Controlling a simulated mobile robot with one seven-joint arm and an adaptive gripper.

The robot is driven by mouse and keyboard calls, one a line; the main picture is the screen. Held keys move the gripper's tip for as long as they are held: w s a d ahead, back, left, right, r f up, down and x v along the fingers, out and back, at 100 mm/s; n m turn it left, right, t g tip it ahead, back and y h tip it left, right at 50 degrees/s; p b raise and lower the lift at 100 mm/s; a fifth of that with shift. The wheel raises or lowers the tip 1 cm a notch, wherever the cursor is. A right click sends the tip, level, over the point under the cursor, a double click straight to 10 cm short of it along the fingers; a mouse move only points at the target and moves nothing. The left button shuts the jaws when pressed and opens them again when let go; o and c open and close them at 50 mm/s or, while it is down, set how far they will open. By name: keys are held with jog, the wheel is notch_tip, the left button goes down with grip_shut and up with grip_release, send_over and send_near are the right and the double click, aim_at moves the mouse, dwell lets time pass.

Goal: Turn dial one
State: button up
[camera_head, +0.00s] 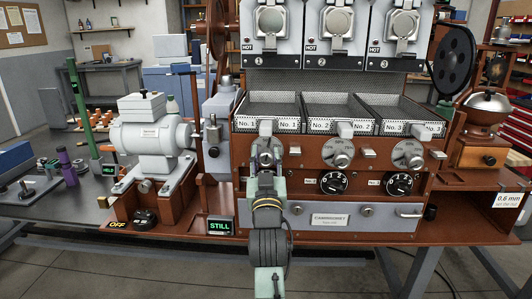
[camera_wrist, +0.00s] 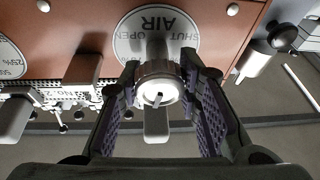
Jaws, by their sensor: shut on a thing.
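The leftmost round AIR plate (camera_wrist: 187,24) is on the brown panel, marked SHUT and OPEN, upside down in the wrist view. A metal knob with a pale face (camera_wrist: 158,92) stands out from it. My gripper (camera_wrist: 165,76) has a finger on each side of this knob and is shut on it. In the head view my gripper (camera_head: 266,163) covers most of this plate below the left tray. Two black dials, a left one (camera_head: 332,182) and a right one (camera_head: 398,184), sit lower right; their small labels are hard to read.
Two more silver dials, a middle one (camera_head: 338,152) and a right one (camera_head: 408,153), line the panel. Labelled trays (camera_head: 275,105) are above, a drawer (camera_head: 375,221) below.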

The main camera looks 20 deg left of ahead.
jog(key=n+g+y, duration=0.1)
jog(key=n, duration=0.5)
jog(key=n+g+y, duration=0.1)
jog(key=n, duration=0.1)
jog(key=shift+n+g, duration=0.3)
jog(key=n+g+b, duration=0.1)
jog(key=n, duration=0.3)
jog(key=shift+y, duration=0.4)
jog(key=n+g, duration=0.1)
jog(key=n, duration=0.3)
jog(key=shift+f+g+b, duration=0.1)
jog(key=shift+g+b, duration=0.25)
jog(key=shift+g, duration=0.05)
jog(key=n, duration=0.3)
jog(key=n+g+h, duration=0.1)
jog(key=n, duration=0.1)
jog(key=shift+n+h, duration=0.3)
jog(key=shift+n, duration=0.1)
jog(key=n+h, duration=0.2)
jog(key=n, duration=0.2)
jog(key=shift+n+g, duration=0.4)
jog(key=shift+f, duration=0.1)
jog(key=o, duration=1.2)
